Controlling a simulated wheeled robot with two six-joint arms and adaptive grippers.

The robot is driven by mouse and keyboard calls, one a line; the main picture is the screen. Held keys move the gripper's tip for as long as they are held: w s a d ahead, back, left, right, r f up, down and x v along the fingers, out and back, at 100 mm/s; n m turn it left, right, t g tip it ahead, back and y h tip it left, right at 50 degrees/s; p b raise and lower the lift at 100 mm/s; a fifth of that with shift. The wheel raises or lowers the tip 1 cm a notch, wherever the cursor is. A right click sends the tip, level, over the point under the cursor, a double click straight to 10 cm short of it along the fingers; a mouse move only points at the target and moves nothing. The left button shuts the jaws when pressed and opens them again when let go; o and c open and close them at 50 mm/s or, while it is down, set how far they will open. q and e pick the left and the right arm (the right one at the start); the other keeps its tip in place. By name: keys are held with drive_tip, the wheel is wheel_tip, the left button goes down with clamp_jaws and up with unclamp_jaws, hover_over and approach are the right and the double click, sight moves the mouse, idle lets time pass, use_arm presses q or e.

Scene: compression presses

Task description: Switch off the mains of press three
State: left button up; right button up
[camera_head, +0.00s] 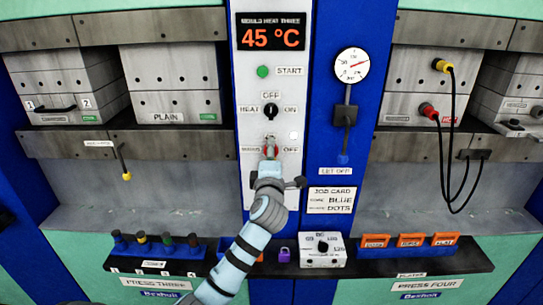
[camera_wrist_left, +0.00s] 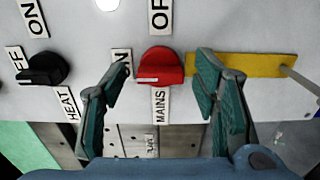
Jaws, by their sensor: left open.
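The red mains switch (camera_wrist_left: 161,66) is on the white panel (camera_head: 252,170) under the display reading 45 °C. In the left wrist view its white mark points left, toward the ON label (camera_wrist_left: 120,66); the partly hidden OFF label (camera_wrist_left: 158,14) is above it and the MAINS label (camera_wrist_left: 160,106) below. My left gripper (camera_wrist_left: 163,72) is open, one finger on each side of the red switch, with visible gaps. In the head view my left gripper (camera_head: 270,160) reaches up to the panel and covers much of the switch. My right gripper is not in view.
The black heat switch (camera_head: 270,110) and green start button (camera_head: 263,72) sit above. A yellow plate (camera_wrist_left: 240,65) lies beside the red switch, behind one finger. A purple padlock (camera_head: 284,255) and a white box (camera_head: 322,249) stand on the shelf below.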

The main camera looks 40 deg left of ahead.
use_arm(q)
drive_tip(key=shift+c, duration=0.6)
drive_tip(key=c, duration=1)
drive_tip(key=shift+c, duration=0.2)
drive_tip(key=shift+m, duration=0.3)
drive_tip(key=m+p, duration=0.2)
drive_tip(key=m, duration=1.5)
drive_tip(key=shift+r, duration=0.1)
drive_tip(key=shift+m, duration=0.3)
